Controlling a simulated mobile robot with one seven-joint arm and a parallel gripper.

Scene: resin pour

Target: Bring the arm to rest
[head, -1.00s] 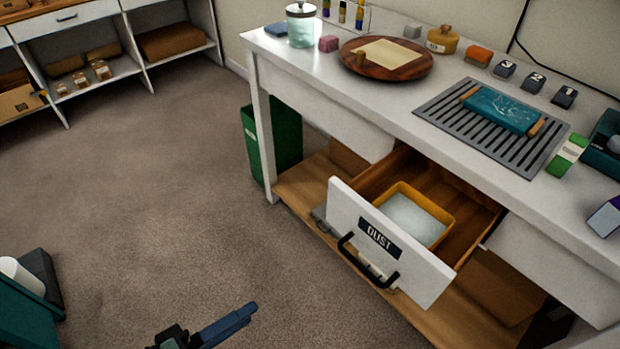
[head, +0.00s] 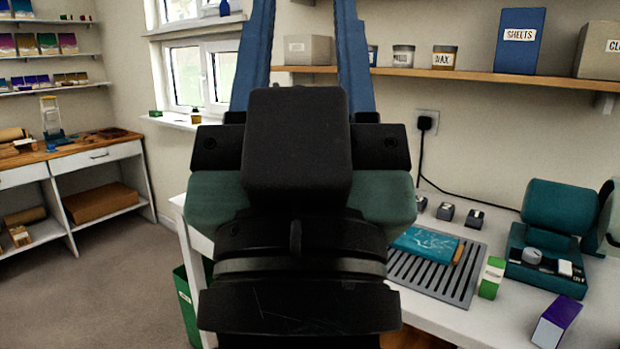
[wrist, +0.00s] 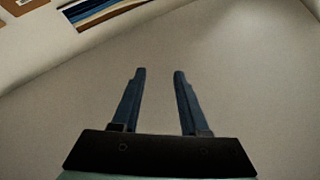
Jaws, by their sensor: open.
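My gripper (head: 305,50) is raised in front of the head camera, its two blue fingers pointing up and spread apart. It is open with nothing between the fingers. In the wrist view the gripper (wrist: 157,85) also shows apart fingers, with only a plain pale wall surface beyond them. The gripper and wrist hide the middle of the head view, including much of the workbench.
A white workbench (head: 440,306) stands at right with a grey slatted rack (head: 462,286), a blue-green piece (head: 424,243) on it, and a teal machine (head: 545,235). A wall shelf (head: 470,76) holds boxes and jars. Floor (head: 110,285) at left is clear.

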